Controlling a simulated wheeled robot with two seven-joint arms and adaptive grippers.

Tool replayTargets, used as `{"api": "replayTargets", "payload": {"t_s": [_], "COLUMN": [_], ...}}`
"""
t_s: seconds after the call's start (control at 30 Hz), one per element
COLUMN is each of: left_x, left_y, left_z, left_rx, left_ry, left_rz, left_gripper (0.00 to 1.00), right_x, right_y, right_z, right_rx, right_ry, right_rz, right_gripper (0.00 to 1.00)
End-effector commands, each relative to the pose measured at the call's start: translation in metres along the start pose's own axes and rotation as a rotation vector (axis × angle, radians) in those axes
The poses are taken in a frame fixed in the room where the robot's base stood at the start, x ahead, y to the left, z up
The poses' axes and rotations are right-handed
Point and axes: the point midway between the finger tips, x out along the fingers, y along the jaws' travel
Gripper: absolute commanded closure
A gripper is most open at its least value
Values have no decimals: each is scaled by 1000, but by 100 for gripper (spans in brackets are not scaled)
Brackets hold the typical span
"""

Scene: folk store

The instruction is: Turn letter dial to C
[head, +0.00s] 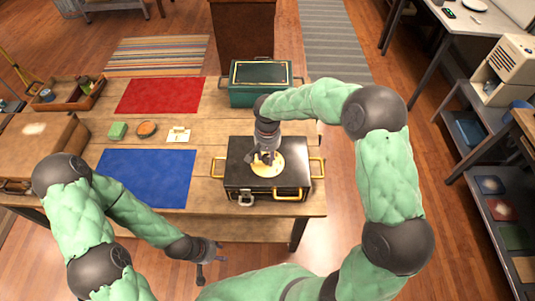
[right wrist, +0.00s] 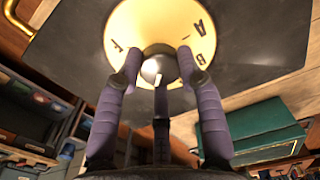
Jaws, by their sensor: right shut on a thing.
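The letter dial (head: 258,170) is a round, pale yellow disc on top of a black case (head: 238,180) with yellow handles. In the right wrist view the dial (right wrist: 130,22) shows the letters A and B at its right and another, unclear letter at its left. No C can be made out. My right gripper (head: 264,157) reaches down onto the dial from above. Its fingers (right wrist: 157,65) are closed around the round central knob (right wrist: 152,70), which has a pale mark. My left gripper (head: 203,272) hangs low in front of the table, away from the case, its fingers too small to judge.
A green case (head: 261,95) stands behind the black one and also shows in the right wrist view (right wrist: 270,130). A blue mat (head: 147,178), a red mat (head: 160,95), a green block (head: 117,131) and a small bowl (head: 147,129) lie left on the wooden table (head: 205,125).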

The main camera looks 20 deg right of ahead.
Motion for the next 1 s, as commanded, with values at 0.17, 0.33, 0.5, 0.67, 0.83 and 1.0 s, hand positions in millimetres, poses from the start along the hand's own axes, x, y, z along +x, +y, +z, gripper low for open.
{"api": "replayTargets", "payload": {"t_s": [0.17,0.33,0.5,0.67,0.83,1.0], "left_x": [-6,-10,-15,-18,-21,-23], "left_y": [2,4,5,6,8,8], "left_z": [0,0,0,1,1,1], "left_rx": [0,0,0,0,0,0], "left_ry": [0,0,0,0,0,0], "left_rz": [0,0,0,0,0,0], "left_gripper": [60,60,60,60,60,60], "right_x": [-1,-1,-1,0,0,0], "right_y": [0,0,0,0,0,0], "right_z": [0,0,0,0,0,0], "right_rx": [-166,-327,-481,-607,-709,-775], "right_ry": [-1,0,0,-1,0,1], "right_rz": [0,-1,0,1,0,0], "right_gripper": [95,95,95,95,95,95]}}
